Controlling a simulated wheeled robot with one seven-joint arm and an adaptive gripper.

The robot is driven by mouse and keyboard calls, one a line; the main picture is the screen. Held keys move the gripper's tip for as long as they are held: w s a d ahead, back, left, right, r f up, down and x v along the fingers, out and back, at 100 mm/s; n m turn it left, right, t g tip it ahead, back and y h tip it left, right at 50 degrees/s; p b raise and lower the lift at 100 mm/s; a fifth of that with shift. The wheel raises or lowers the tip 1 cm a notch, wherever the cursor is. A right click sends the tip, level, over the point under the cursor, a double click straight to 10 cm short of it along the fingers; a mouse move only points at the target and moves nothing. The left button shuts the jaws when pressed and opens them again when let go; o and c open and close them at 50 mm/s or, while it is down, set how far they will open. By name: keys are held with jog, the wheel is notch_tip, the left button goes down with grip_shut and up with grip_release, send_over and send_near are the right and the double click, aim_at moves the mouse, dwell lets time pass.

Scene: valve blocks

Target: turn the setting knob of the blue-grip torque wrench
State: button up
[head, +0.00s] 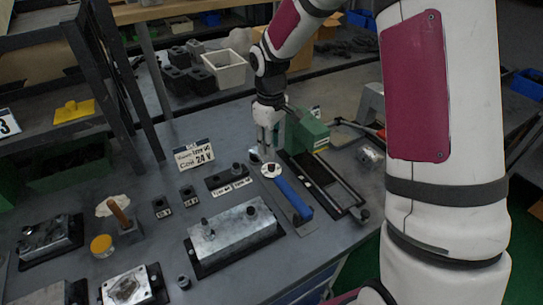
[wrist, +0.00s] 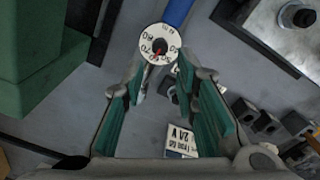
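The torque wrench's blue grip (head: 293,198) lies on the workbench, running toward the front. Its setting knob is a white numbered dial (head: 271,170) with a dark centre, at the grip's rear end. My gripper (head: 268,150) points down just above and behind the dial. In the wrist view the dial (wrist: 160,44) shows a red mark near its dark centre, and part of the blue grip (wrist: 178,12) shows at the top edge. My gripper (wrist: 165,80) is open there, its teal-padded fingers apart and empty. The dial lies just beyond the fingertips, and I see no contact.
A green block (head: 308,131) stands close to the right of my gripper. A metal valve block (head: 235,232) sits left of the wrench. A price sign (head: 194,156) and small dark blocks (head: 161,207) stand further left. A dark framed tray (head: 325,183) lies right of the grip.

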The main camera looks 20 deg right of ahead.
jog(key=shift+r, duration=2.3)
jog(key=s+r+m+t, duration=0.2)
jog(key=s+r+m, duration=0.2)
jog(key=s+r, duration=1)
jog(key=s+r+m+t, duration=0.1)
jog(key=s+m+t, duration=0.1)
jog(key=s, duration=1.2)
jog(key=shift+s+d+r+m, duration=0.25)
jog(key=shift+s+m, duration=0.15)
jog(key=shift+m, duration=0.4)
